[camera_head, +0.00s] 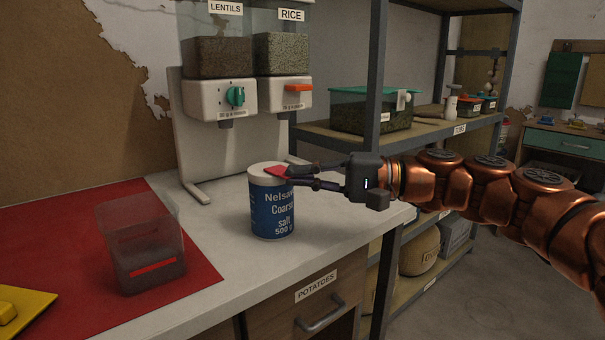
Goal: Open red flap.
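The red flap (276,171) is on the white lid of a blue salt can (268,214) marked "Nelson Coarse salt 500 g". The can stands upright near the right end of the white counter. My gripper (289,177) reaches in from the right at lid height. Its two dark fingers are apart, with the tips at the right side of the flap and lid. Nothing clearly shows held between them. The upper finger hides part of the lid. I cannot tell whether a finger touches the flap, or whether the flap is raised.
A clear tub (151,244) with a red band stands on a red mat (50,233). A yellow object (22,306) lies at the lower left. Lentil and rice dispensers (236,97) stand behind the can. A metal shelf (379,95) rises close behind my gripper.

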